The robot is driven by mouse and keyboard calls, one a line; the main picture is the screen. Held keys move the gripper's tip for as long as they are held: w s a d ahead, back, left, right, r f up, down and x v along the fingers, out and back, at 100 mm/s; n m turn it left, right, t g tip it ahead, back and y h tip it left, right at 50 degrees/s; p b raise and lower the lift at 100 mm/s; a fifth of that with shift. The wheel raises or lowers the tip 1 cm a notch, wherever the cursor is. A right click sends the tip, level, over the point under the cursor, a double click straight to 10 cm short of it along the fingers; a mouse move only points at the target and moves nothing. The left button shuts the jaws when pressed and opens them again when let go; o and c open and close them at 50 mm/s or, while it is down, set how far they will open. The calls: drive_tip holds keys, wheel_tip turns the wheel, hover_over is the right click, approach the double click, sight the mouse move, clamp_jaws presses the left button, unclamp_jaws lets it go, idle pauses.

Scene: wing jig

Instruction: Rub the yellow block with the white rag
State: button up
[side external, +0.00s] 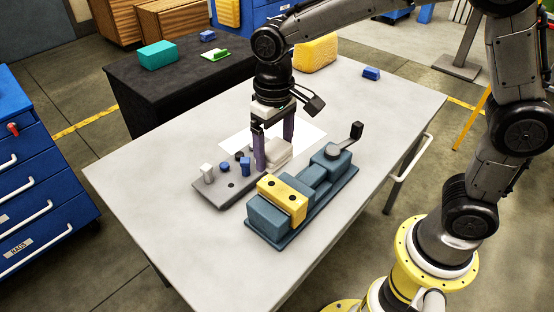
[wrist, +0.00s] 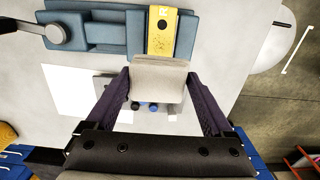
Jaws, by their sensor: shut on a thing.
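The yellow block (side external: 282,198) sits in the blue-grey vise (side external: 318,190) on the table, with dark holes in its top. In the wrist view the yellow block (wrist: 162,34) is at the top centre. The white rag (side external: 278,153) is a pale folded pad. My gripper (side external: 273,150) is shut on the rag, which shows between its two purple fingers in the wrist view (wrist: 158,76). The rag is behind the block in the side view. In the wrist view its edge meets or overlaps the block's near end; I cannot tell whether they touch.
A grey plate (side external: 222,196) with white, blue and black pegs lies left of the vise. A white sheet (side external: 308,134) lies under the gripper area. The vise handle (side external: 356,131) sticks up at right. A yellow sponge-like block (side external: 316,53) stands at the back. The table's front left is clear.

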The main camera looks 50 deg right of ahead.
sight(274, 186)
drive_tip(key=shift+f, duration=3.45)
drive_tip(key=shift+s+f, duration=0.55)
drive_tip(key=shift+c, duration=0.6)
drive_tip(key=shift+s+d, duration=0.15)
drive_tip(key=shift+s, duration=1.35)
drive_tip(key=shift+w, duration=1.95)
drive_tip(key=shift+w+r, duration=0.15)
drive_tip(key=shift+w, duration=0.05)
drive_tip(key=shift+s+r, duration=0.1)
drive_tip(key=shift+r, duration=3.8)
